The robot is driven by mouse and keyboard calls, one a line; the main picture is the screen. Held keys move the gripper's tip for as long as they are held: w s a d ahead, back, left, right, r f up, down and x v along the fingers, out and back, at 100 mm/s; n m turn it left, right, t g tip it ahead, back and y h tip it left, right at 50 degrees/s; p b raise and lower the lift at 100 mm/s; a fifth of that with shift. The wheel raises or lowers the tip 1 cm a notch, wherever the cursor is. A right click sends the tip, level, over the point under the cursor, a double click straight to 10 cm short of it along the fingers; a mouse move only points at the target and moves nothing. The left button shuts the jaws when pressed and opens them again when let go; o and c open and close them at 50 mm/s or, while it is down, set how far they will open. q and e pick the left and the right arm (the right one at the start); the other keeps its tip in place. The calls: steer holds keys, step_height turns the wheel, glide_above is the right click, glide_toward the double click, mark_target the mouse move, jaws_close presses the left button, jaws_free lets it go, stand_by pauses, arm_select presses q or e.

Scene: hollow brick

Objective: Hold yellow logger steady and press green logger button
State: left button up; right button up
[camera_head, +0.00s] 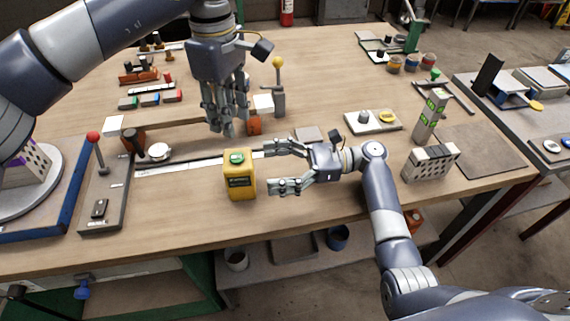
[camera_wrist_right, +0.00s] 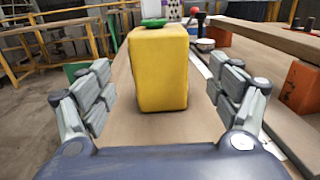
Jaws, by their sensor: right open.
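The yellow logger (camera_head: 239,182) stands upright on the workbench near its front edge, with a green button (camera_head: 237,157) on top. In the right wrist view the yellow logger (camera_wrist_right: 158,75) stands between the finger lines, with a gap on each side, and its green button (camera_wrist_right: 153,22) shows at the top. My right gripper (camera_head: 272,168) is open just right of the logger, fingers pointing at it, not touching. My left gripper (camera_head: 226,128) hangs fingers-down above and behind the logger, clear of the button; its finger gap is unclear from this angle.
A panel with a red-knobbed lever (camera_head: 95,138) lies left on the workbench (camera_head: 320,200). An orange block (camera_head: 254,125) and yellow-knobbed lever (camera_head: 278,75) stand behind the logger. A hollow brick (camera_head: 430,163) stands right. Bench space in front of the logger is clear.

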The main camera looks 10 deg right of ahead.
mark_target(239, 170)
steer(key=a, duration=0.7)
steer(key=shift+w+a, duration=0.35)
steer(key=shift+a, duration=0.05)
steer(key=c, duration=1.4)
arm_select(q)
jaws_close()
